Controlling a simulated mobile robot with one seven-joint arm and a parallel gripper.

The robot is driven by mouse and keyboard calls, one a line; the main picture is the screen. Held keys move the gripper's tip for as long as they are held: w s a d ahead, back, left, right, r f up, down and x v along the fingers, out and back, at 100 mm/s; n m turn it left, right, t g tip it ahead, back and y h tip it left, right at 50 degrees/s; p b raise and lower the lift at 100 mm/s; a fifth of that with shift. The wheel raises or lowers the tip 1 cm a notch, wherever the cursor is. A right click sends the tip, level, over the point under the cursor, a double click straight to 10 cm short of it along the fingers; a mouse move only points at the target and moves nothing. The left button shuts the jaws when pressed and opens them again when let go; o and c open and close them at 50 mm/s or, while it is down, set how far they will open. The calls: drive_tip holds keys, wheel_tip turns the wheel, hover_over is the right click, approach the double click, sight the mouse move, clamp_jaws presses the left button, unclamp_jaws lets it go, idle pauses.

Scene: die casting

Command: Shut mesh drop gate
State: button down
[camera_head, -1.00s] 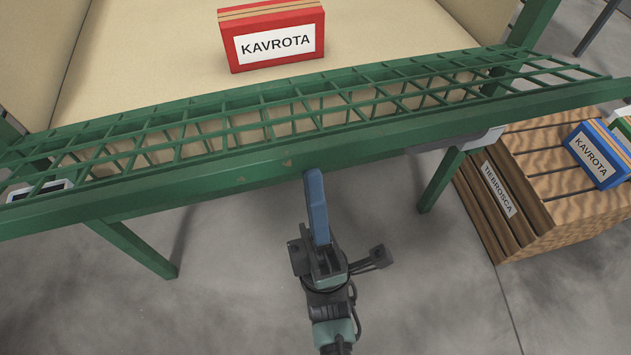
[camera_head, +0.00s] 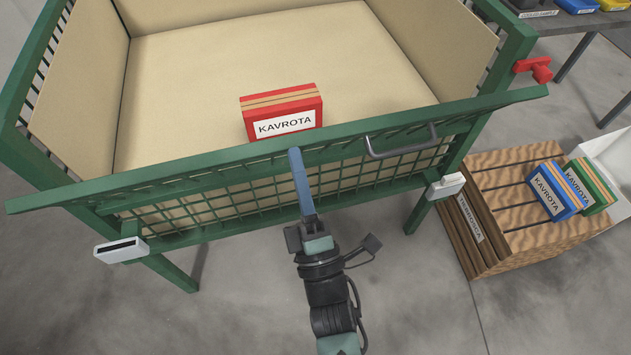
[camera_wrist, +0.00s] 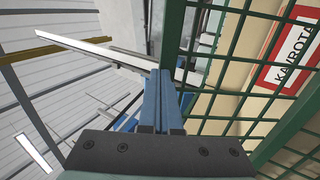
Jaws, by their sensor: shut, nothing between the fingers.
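The green mesh drop gate (camera_head: 150,190) spans the front of the green-framed bin. It is raised and looks tilted outward, with its top rail standing out past the corner posts. A grey handle (camera_head: 403,143) is on its right half. My gripper (camera_head: 297,158) is at the outer side of the gate near its middle, blue fingers together and empty. The fingertips overlap the top rail; I cannot tell whether they touch it. In the wrist view the shut fingers (camera_wrist: 166,85) are beside the green mesh (camera_wrist: 235,65).
A red KAVROTA box (camera_head: 282,112) stands inside the bin behind the gate. White brackets sit at the bin's lower left (camera_head: 122,250) and right (camera_head: 446,186). A red latch (camera_head: 533,68) is at the right side. A wooden crate (camera_head: 500,240) with blue and green boxes stands at right.

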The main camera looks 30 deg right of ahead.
drive_tip(key=w+r+g+p, duration=0.1)
drive_tip(key=w+p, duration=0.1)
drive_tip(key=w+d+r+g+p, duration=0.1)
drive_tip(key=w+r+p, duration=0.1)
drive_tip(key=p, duration=0.1)
drive_tip(key=w+r+g+y+p, duration=0.1)
drive_tip(key=w+p, duration=0.2)
drive_tip(key=shift+d+r, duration=0.15)
drive_tip(key=shift+d, duration=0.15)
drive_tip(key=shift+g, duration=0.7)
drive_tip(key=p+x, duration=0.3)
drive_tip(key=x, duration=0.1)
drive_tip(key=shift+w, duration=0.25)
drive_tip(key=shift+s, duration=0.1)
